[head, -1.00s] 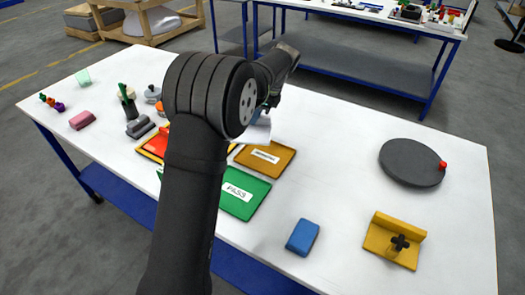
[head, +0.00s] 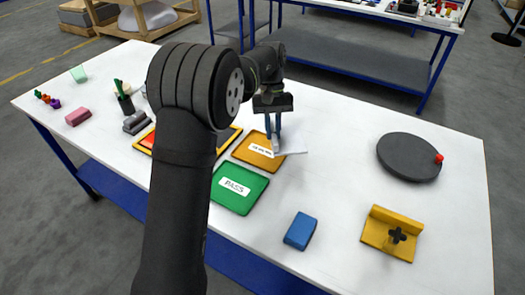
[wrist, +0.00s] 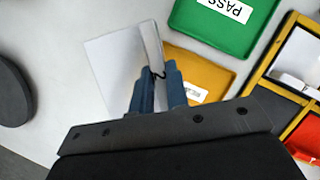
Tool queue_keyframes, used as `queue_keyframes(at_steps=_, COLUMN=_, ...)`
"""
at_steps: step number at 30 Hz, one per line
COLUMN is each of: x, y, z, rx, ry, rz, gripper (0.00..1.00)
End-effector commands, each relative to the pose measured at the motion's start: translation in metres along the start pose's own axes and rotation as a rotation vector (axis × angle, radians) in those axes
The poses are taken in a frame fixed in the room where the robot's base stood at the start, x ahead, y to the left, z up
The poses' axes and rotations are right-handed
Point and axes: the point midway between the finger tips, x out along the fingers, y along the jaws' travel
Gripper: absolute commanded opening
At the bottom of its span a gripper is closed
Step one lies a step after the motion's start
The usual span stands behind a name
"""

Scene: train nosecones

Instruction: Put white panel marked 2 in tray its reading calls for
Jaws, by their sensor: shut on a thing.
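My gripper (head: 274,136) points down and is shut on a white panel (head: 291,152). The panel shows nearly edge-on in the head view and sticks out to the right of the fingers. In the wrist view the panel (wrist: 108,70) is pale and square-like, with a raised strip between the fingertips (wrist: 158,76); I see no number or reading on it. It is at the right edge of the amber tray (head: 244,157), whose label is too small to read. The green tray (head: 228,206), labelled PASS, lies in front. A red and yellow tray (head: 233,133) is mostly behind my arm.
A dark round disc (head: 408,156) with a red knob stands at the right. A yellow bracket (head: 386,240) and a blue block (head: 300,231) are near the front edge. A pink block (head: 78,116) and a pen cup (head: 126,103) are at the left. The table between amber tray and disc is clear.

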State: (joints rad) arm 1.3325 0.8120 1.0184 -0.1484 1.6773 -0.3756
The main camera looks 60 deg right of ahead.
Motion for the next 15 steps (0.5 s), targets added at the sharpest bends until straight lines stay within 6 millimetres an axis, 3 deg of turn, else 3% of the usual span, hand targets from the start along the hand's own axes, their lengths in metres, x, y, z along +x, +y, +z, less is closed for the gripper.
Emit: queue_keyframes(at_steps=15, x=0.013, y=0.026, z=0.051, rx=-0.894, ry=0.004, rz=0.374, gripper=0.00)
